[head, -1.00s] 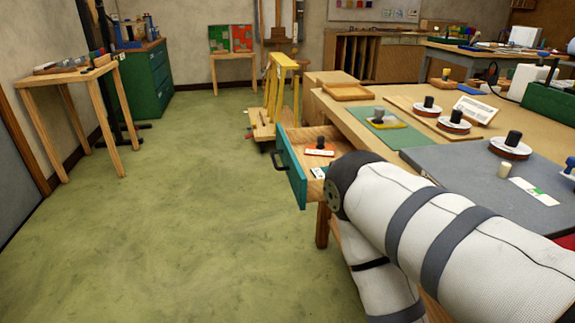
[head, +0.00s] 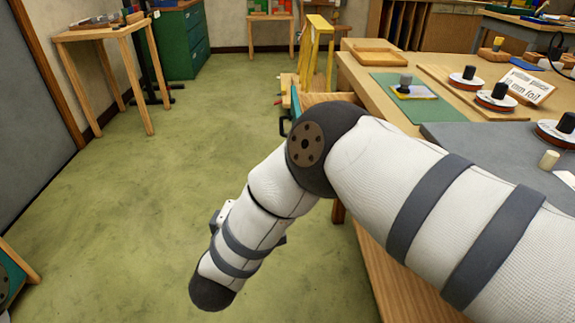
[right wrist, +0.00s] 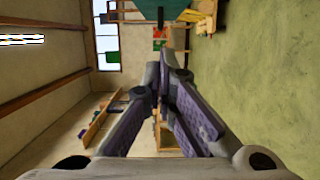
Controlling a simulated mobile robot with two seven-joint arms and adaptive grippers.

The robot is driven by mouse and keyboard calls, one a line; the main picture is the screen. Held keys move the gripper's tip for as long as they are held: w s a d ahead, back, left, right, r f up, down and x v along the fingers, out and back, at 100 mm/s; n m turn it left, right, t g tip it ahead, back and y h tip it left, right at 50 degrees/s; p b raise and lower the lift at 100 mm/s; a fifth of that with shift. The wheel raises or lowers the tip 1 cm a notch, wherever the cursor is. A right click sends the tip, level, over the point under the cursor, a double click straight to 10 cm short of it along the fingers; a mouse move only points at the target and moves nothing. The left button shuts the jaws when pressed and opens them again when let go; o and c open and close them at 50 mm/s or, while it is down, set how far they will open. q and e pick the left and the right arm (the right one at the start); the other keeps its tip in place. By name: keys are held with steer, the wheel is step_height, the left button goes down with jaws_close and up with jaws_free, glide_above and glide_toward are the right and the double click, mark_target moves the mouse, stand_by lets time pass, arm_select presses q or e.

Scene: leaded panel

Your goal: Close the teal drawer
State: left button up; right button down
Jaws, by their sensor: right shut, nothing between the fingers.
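The teal drawer (head: 296,104) is under the near left edge of the wooden workbench and is at least partly open. A strip of its teal front, its black handle (head: 284,127) and some of its wooden side show in the head view; my right arm hides the rest. In the right wrist view a teal surface with a dark bar, seemingly the drawer front (right wrist: 175,10), is at the top edge. My right gripper (right wrist: 164,78) is shut and empty, apart from that surface in the picture. In the head view it is hidden. My left gripper is not in view.
The workbench (head: 385,85) carries a wooden tray (head: 378,57), a green mat (head: 425,108) and several spools. A yellow stand (head: 318,45) is behind the drawer. A small wooden table (head: 95,33) stands at the left. The green floor between is clear.

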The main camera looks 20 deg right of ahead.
steer(key=w+d, duration=0.7)
steer(key=d, duration=0.1)
steer(key=shift+d, duration=0.25)
steer(key=shift+w, duration=0.1)
